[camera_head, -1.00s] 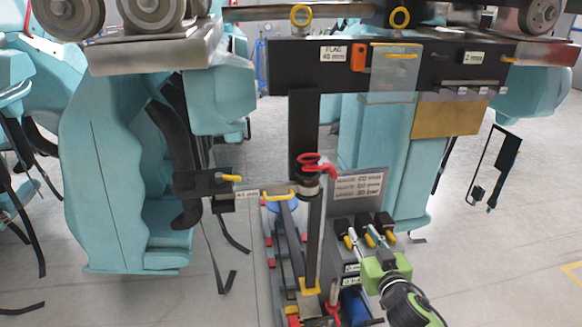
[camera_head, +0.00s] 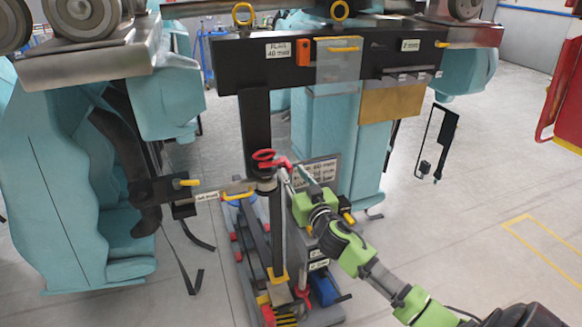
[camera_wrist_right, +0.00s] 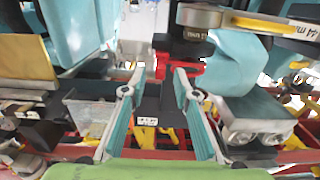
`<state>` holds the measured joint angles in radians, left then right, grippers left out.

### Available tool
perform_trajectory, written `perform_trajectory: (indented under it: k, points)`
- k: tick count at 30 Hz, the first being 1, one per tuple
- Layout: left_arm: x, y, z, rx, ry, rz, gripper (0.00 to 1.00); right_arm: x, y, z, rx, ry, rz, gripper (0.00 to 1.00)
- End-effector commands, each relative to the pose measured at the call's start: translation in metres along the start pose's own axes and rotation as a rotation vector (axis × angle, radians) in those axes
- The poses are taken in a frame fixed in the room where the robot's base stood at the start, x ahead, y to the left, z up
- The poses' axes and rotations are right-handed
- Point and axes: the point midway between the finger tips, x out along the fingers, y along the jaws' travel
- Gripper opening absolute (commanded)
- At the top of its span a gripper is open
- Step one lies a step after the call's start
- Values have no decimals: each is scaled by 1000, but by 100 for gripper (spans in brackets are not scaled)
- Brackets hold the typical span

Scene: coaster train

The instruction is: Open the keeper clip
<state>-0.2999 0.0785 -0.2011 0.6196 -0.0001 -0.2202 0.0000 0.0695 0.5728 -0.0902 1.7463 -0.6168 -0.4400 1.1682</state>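A red clip-like part (camera_head: 268,156) with a loop sits at the top of the dark upright post (camera_head: 278,235) in the head view; I take it for the keeper clip. My right gripper (camera_head: 293,177) reaches up from the lower right, close to the red part's right side. In the wrist view its two fingers (camera_wrist_right: 158,76) stand apart, with nothing clearly gripped between them. Whether a fingertip touches the red part cannot be told. My left gripper is not in view.
A black beam (camera_head: 375,62) with a flag label spans above. A labelled grey panel (camera_head: 318,172) stands close behind my right gripper. A black bracket with a yellow handle (camera_head: 190,183) and a teal seat (camera_head: 75,200) are at left.

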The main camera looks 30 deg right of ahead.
Motion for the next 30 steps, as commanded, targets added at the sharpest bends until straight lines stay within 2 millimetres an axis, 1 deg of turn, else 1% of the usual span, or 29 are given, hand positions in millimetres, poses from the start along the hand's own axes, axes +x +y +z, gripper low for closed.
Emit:
perform_trajectory:
  k: [1,6,11,18,19,20,21,22,30]
  points:
    - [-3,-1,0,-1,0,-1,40,7,0,-2,-1,1,1,28]
    - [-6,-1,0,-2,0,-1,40,22,0,-1,0,1,0,28]
    - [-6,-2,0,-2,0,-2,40,28,0,-1,-1,1,0,28]
    - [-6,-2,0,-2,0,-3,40,28,0,0,-1,1,-1,28]
    - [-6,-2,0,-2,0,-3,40,28,0,0,-1,1,-1,25]
    - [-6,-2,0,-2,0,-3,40,28,0,0,-1,1,-1,17]
    - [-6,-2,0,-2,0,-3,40,28,0,0,-1,1,-1,7]
    - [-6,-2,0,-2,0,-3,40,28,0,0,-1,1,-1,0]
    - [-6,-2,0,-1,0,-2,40,28,0,0,-1,0,-6,0]
